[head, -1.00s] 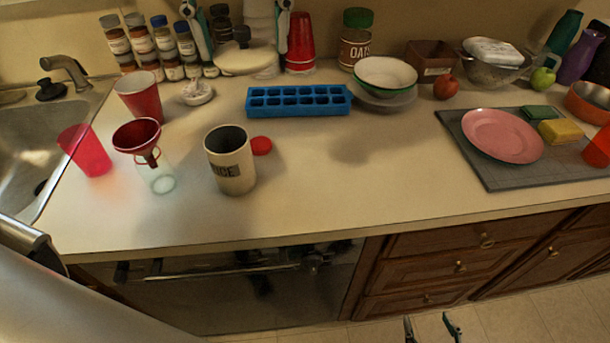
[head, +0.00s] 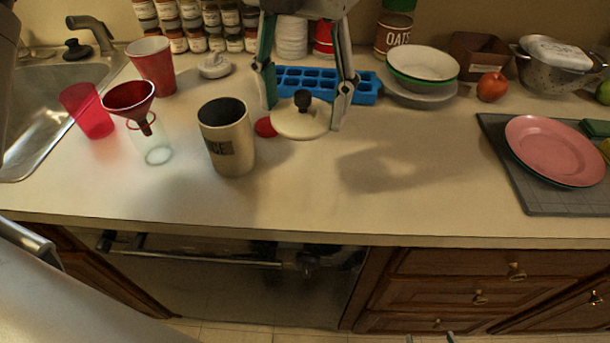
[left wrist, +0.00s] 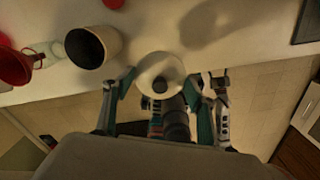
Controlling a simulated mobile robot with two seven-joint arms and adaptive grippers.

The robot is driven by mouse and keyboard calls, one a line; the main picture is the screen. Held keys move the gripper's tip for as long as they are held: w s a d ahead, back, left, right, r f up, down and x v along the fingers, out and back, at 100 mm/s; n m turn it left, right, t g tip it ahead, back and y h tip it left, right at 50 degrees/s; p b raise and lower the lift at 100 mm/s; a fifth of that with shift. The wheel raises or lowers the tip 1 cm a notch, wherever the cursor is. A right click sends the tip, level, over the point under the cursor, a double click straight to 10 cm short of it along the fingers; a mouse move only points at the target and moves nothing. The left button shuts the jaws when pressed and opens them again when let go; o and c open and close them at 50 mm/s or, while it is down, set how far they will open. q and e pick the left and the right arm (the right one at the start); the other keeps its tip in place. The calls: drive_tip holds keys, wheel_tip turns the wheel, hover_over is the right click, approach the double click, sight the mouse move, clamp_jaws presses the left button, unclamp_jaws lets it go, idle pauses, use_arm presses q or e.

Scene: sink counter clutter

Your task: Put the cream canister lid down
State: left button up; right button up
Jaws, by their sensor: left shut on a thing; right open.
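The cream lid (head: 298,122), a round disc with a dark knob, is in my left gripper (head: 302,108). The gripper's two fingers are shut on opposite sides of its rim. The lid also shows between the fingers in the left wrist view (left wrist: 148,70). It looks roughly level and held above the counter, with a separate shadow to its right; the exact height is unclear. The open cream canister (head: 228,150) stands upright to the left of the lid, its dark label partly readable. Only the tips of my right gripper (head: 430,338) show at the bottom edge, apart and empty.
A red disc (head: 265,127) lies between canister and lid. A blue ice tray (head: 366,88) is behind the gripper. A funnel on a clear jar (head: 157,154) and red cups (head: 152,66) stand left. Bare counter (head: 420,205) extends right towards the pink plate (head: 553,145).

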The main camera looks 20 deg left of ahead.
use_arm(q)
drive_tip(key=b, duration=0.1)
hover_over(303, 191)
wheel_tip(303, 191, down, 9)
drive_tip(key=shift+f, duration=0.2)
drive_tip(key=shift+d+f, duration=0.1)
drive_tip(key=shift+f, duration=0.3)
wheel_tip(303, 191, down, 4)
drive_tip(key=shift+f+b, duration=0.1)
drive_tip(key=shift+b, duration=0.5)
drive_tip(key=shift+f, duration=0.2)
drive_tip(key=o, duration=0.9)
drive_tip(key=shift+o, duration=0.2)
drive_tip(key=shift+r, duration=0.1)
use_arm(e)
drive_tip(key=shift+w+f, duration=0.3)
drive_tip(key=shift+w, duration=0.1)
drive_tip(key=shift+s+f, duration=0.1)
drive_tip(key=shift+s, duration=0.1)
